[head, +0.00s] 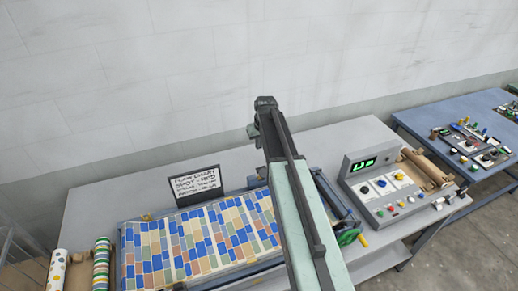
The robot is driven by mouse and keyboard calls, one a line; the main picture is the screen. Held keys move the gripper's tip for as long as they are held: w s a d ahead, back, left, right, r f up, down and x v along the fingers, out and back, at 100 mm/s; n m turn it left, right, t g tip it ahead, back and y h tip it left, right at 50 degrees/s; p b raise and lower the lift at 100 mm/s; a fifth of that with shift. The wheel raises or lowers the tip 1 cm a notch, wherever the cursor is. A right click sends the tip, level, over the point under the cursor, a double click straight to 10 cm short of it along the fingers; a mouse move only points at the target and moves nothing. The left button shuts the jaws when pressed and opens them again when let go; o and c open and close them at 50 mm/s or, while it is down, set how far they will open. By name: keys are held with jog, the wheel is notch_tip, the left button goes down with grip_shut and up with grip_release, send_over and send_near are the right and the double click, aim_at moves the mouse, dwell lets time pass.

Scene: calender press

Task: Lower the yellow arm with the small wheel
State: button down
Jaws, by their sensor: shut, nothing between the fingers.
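A green wheel (348,237) sits at the right end of the press, just right of my arm. A small yellow piece (363,240) sticks out beside it. I cannot tell whether this piece is the yellow arm, and no other yellow arm is clear. The press bed carries a sheet of coloured tiles (200,240) in blue, tan, green and orange. My pale green arm rises from the bottom across the middle of the head view and hides part of the press. A dark joint shows at its top; my gripper's fingers cannot be made out.
A control box (385,192) with a green display and knobs stands right of the press, by a brown roll (428,167). A lettered sign (195,184) stands behind the sheet. Patterned rolls (101,265) stand at left. A blue table (430,118) holds small parts.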

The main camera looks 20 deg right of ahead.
aim_at(260, 173)
jog(key=f+b, duration=0.2)
jog(key=f, duration=0.1)
jog(key=s+f+b, duration=0.1)
jog(key=f+b, duration=0.4)
jog(key=shift+s+f, duration=0.35)
jog(key=shift+f, duration=0.05)
jog(key=shift+w, duration=0.1)
